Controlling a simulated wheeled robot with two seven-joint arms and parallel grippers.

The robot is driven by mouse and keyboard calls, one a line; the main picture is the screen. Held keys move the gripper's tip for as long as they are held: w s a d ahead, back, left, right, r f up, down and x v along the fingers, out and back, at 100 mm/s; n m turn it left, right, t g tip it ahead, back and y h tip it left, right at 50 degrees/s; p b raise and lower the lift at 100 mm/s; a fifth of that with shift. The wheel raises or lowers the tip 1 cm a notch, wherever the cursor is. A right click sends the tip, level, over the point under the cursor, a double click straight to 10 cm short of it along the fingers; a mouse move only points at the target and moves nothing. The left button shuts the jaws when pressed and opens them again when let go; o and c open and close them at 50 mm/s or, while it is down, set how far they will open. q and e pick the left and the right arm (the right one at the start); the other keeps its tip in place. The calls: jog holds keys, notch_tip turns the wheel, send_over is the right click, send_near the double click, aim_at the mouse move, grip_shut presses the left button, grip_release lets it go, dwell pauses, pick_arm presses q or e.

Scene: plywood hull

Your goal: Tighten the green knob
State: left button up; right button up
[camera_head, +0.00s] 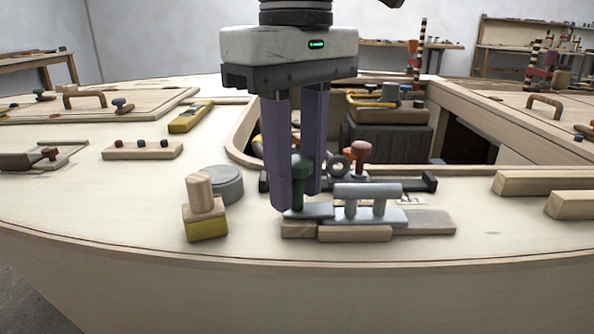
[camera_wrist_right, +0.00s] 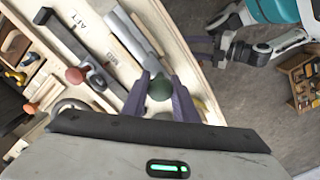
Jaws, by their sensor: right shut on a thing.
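The green knob (camera_head: 301,168) stands upright at the left end of a grey metal fixture (camera_head: 368,207) on wooden blocks near the deck's front edge. My right gripper (camera_head: 294,195) comes down from above, its two purple fingers on either side of the knob and shut on it. In the right wrist view the round green knob top (camera_wrist_right: 159,88) shows between the fingertips (camera_wrist_right: 160,92). The fingers partly hide the knob's stem in the head view. My left gripper is not in the head view.
A red knob (camera_head: 361,150) stands just behind the fixture. A wooden peg block with a yellow base (camera_head: 205,222) and a round grey tin (camera_head: 226,184) are to the left. An open hatch (camera_head: 470,140) lies behind. The deck at front left is clear.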

aim_at(297, 159)
jog(key=shift+w+r, duration=0.1)
jog(key=shift+r, duration=0.1)
dwell(0.7)
jog(key=o, duration=1)
jog(key=shift+o, duration=0.3)
jog(key=shift+f, duration=0.1)
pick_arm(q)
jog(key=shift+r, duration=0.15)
pick_arm(e)
notch_tip(297, 159, up, 3)
jog(key=shift+f+p, duration=0.2)
jog(key=shift+p, duration=0.6)
notch_tip(297, 159, up, 7)
jog(key=p, duration=0.3)
jog(key=shift+r+p, duration=0.1)
jog(key=shift+p, duration=0.2)
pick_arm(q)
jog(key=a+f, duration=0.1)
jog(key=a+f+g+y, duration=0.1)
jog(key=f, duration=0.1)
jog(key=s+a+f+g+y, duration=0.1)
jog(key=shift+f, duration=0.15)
pick_arm(e)
jog(key=shift+r, duration=0.3)
